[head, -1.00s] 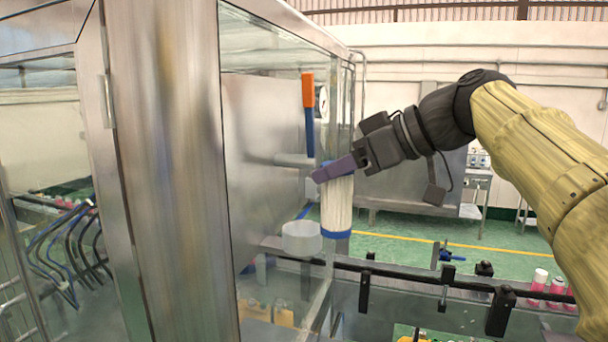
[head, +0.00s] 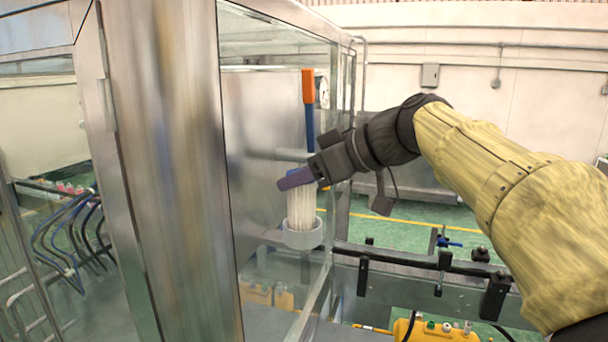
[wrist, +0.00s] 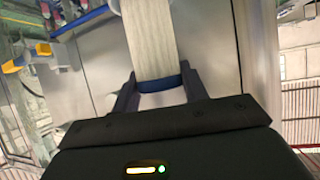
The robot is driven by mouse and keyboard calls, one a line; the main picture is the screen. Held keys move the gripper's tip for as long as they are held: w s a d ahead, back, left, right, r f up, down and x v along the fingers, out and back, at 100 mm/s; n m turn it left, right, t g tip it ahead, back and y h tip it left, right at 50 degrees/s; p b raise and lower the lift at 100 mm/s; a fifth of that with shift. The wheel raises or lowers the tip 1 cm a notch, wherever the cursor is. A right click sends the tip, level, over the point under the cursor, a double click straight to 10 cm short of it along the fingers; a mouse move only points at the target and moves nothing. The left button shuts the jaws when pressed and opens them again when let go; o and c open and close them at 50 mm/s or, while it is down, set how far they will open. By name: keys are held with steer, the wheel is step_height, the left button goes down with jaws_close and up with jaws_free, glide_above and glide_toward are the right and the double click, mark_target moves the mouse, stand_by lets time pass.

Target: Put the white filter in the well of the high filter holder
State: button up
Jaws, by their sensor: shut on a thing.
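The white filter (head: 301,210) is a pale ribbed cylinder, standing about upright in the head view. My gripper (head: 297,179) is shut on its blue top end, which also shows between the fingers in the wrist view (wrist: 160,84). The high filter holder (head: 302,237) is a whitish round cup just below, inside the glass-sided cabinet. The filter's lower end is hidden behind the cup's rim and appears to be in its well. I cannot see whether it rests on the bottom.
A steel post (head: 170,170) stands left of the holder. A valve lever with an orange grip (head: 308,87) rises just above my gripper. A black rail (head: 400,262) runs to the right, with a yellow unit (head: 437,331) below it.

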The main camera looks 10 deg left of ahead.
steer(key=shift+f, duration=0.35)
steer(key=shift+f, duration=0.2)
steer(key=o, duration=1.3)
steer(key=shift+r, duration=0.15)
steer(key=shift+r, duration=0.15)
steer(key=b+v, duration=0.2)
steer(key=v, duration=1)
